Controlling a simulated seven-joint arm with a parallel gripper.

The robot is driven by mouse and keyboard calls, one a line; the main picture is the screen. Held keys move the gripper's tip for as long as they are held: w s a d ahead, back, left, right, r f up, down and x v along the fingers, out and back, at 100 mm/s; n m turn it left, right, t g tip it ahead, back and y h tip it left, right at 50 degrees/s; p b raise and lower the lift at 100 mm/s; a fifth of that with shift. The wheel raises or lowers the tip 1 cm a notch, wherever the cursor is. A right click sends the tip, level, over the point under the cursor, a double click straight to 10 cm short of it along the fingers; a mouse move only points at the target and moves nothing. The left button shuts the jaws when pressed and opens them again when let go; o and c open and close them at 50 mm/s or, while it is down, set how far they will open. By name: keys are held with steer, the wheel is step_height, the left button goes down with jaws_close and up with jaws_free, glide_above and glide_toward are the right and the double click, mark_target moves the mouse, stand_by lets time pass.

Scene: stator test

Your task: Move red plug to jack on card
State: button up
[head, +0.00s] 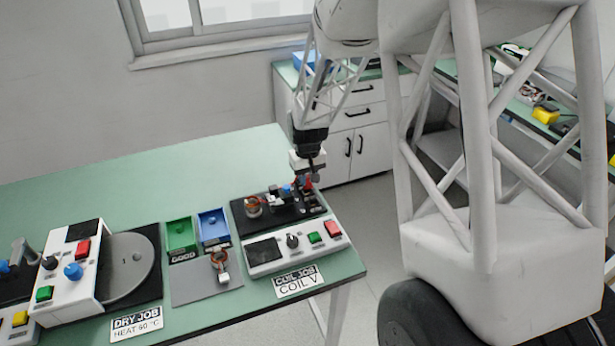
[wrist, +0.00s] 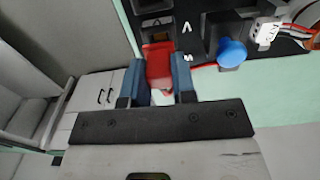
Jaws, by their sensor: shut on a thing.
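The red plug (wrist: 158,62) sits between the two blue-grey fingers of my gripper (wrist: 158,82), which is shut on it. In the head view my gripper (head: 308,178) is over the back right of the black test board (head: 280,218), with the red plug (head: 307,184) small and partly hidden. A blue plug (wrist: 231,53) stands on the board to the right of the red one in the wrist view. White letter marks (wrist: 187,28) lie beside the red plug. Whether its tip touches a jack is hidden. The card (head: 297,282) reads "COIL JOB COIL V".
A wound stator (head: 253,207) sits on the board's left. A control box (head: 293,246) with a dial, green and red buttons stands in front. Green (head: 181,237) and blue (head: 214,228) bins and a grey mat (head: 190,287) with another stator are to the left. The table's right edge is close.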

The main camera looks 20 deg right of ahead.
steer(key=shift+f, duration=0.95)
stand_by(1.1)
steer(key=o, duration=1)
steer(key=shift+r, duration=0.1)
steer(key=shift+r, duration=3.8)
